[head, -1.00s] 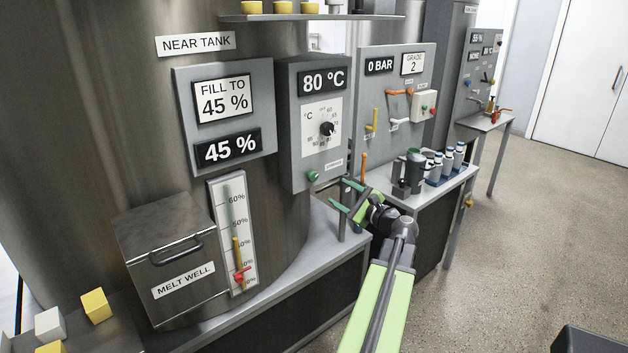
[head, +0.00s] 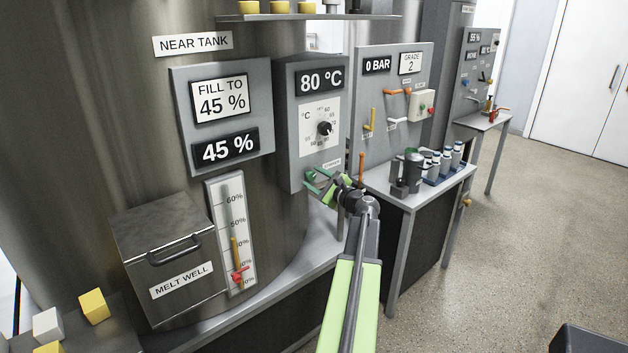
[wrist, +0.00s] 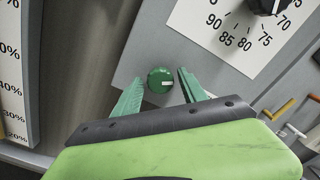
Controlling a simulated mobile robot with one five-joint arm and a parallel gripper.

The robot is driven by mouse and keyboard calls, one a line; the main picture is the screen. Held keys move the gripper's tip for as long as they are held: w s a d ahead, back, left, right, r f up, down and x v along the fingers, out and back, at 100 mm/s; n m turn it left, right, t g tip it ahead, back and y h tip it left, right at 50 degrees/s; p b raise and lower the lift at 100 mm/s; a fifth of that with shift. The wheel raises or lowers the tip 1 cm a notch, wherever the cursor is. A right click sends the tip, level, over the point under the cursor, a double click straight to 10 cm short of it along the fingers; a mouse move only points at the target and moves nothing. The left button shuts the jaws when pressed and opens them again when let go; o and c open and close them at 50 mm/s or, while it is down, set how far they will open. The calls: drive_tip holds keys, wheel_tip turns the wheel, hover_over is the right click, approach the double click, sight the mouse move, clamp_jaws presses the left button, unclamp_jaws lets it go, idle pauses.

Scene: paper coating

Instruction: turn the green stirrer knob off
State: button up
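The green stirrer knob (wrist: 160,80) sits low on the grey temperature panel (head: 303,160), below the dial. My gripper (wrist: 164,92) is open, with one green finger on each side of the knob in that view. I cannot tell whether the fingers reach around it or stop short. In the head view my gripper (head: 313,182) is at the panel's lower edge and hides most of the knob.
A black dial (head: 325,128) is above the knob, under an 80 °C display (head: 320,79). The level gauge (head: 231,215) and melt well box (head: 165,245) are to the left. An orange lever (head: 361,168) and a bench with a dark jug (head: 413,170) stand to the right.

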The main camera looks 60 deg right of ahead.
drive_tip(key=c, duration=1)
drive_tip(key=shift+s+a, duration=0.1)
drive_tip(key=shift+a, duration=0.1)
clamp_jaws()
drive_tip(key=shift+d, duration=0.2)
drive_tip(key=n, duration=1.1)
drive_tip(key=shift+n, duration=0.4)
drive_tip(key=o, duration=1.2)
unclamp_jaws()
drive_tip(key=shift+w, duration=0.2)
drive_tip(key=shift+o, duration=0.2)
